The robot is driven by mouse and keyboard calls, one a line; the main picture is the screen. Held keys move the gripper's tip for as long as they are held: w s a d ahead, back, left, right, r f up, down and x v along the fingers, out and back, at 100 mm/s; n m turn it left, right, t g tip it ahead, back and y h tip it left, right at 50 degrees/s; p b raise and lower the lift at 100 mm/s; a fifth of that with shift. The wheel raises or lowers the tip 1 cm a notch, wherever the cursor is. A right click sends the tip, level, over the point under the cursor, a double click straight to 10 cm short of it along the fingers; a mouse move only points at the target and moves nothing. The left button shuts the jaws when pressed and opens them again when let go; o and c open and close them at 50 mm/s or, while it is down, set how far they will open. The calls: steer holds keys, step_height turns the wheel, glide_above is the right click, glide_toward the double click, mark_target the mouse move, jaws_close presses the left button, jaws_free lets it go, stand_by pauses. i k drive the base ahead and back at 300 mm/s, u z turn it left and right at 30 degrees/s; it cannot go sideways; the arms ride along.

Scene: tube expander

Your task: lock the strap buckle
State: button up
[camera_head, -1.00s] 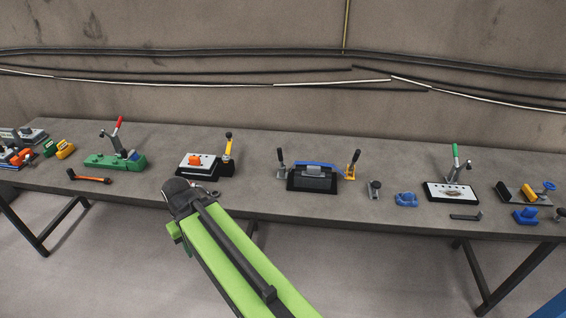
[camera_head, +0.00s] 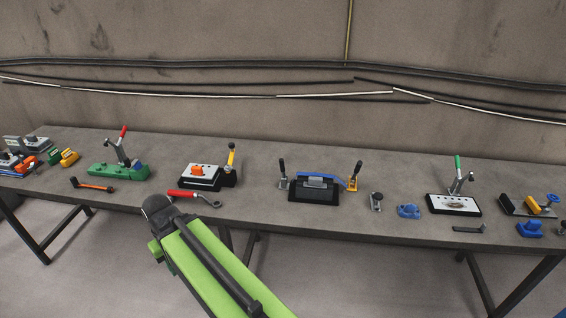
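A black-based fixture (camera_head: 314,195) with a grey block and a blue curved band (camera_head: 318,177) stands at the middle of the table. It may be the strap buckle, but it is too small to be sure. An upright lever with a black handle (camera_head: 282,170) stands at its left. A yellow lever (camera_head: 354,178) with a dark top stands at its right. I cannot tell whether any buckle is locked. My green arm reaches up from the bottom, left of this fixture, ending in a dark joint. My gripper itself does not show.
The long grey table (camera_head: 270,165) stands before a wall. A red-handled tool (camera_head: 192,196) lies near its front edge, beside my arm. Left are a white-topped fixture (camera_head: 199,175) and a green clamp (camera_head: 118,171). Right are a blue piece (camera_head: 408,211) and a white plate fixture (camera_head: 452,205).

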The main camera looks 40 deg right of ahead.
mark_target(282, 169)
steer(key=i, duration=0.95)
steer(key=u, duration=0.05)
